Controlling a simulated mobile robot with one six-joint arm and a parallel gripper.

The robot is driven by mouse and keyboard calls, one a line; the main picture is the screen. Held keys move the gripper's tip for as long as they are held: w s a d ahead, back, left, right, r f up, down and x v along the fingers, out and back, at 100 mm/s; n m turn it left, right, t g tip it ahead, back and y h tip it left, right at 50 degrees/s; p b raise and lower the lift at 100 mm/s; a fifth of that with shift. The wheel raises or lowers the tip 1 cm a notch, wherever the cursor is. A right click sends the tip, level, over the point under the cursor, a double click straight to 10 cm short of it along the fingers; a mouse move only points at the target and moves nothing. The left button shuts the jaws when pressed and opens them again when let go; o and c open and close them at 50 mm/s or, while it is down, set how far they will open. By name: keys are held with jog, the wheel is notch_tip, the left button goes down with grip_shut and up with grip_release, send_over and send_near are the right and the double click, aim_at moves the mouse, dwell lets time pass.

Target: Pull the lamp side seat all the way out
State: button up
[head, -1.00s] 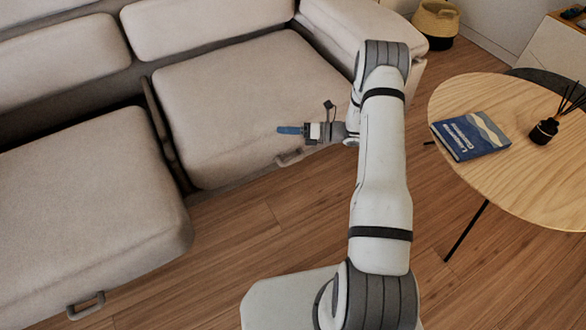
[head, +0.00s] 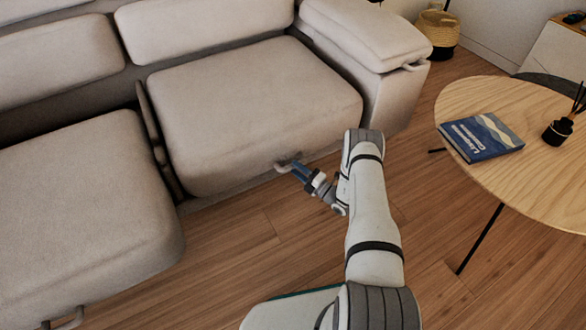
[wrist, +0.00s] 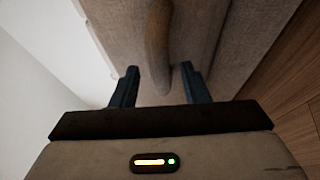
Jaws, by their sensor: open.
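The right sofa seat (head: 250,110) is a beige cushion block close to its backrest. A pale loop handle (head: 283,168) sits low on its front. My gripper (head: 298,169) is at that handle. In the wrist view the handle (wrist: 160,35) reaches down between the two open dark-blue fingers (wrist: 158,80), with gaps showing on both sides. The left seat (head: 80,210) has its own handle (head: 68,320) at the lower picture edge, and a dark gap shows behind it. No lamp is in view.
A round wooden table (head: 500,175) with a blue book (head: 480,138) and a reed diffuser (head: 558,130) stands at right. The sofa armrest (head: 375,60) is right of the seat. Bare wood floor (head: 240,260) lies in front.

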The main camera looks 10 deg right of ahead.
jog(key=shift+x, duration=1.25)
grip_shut()
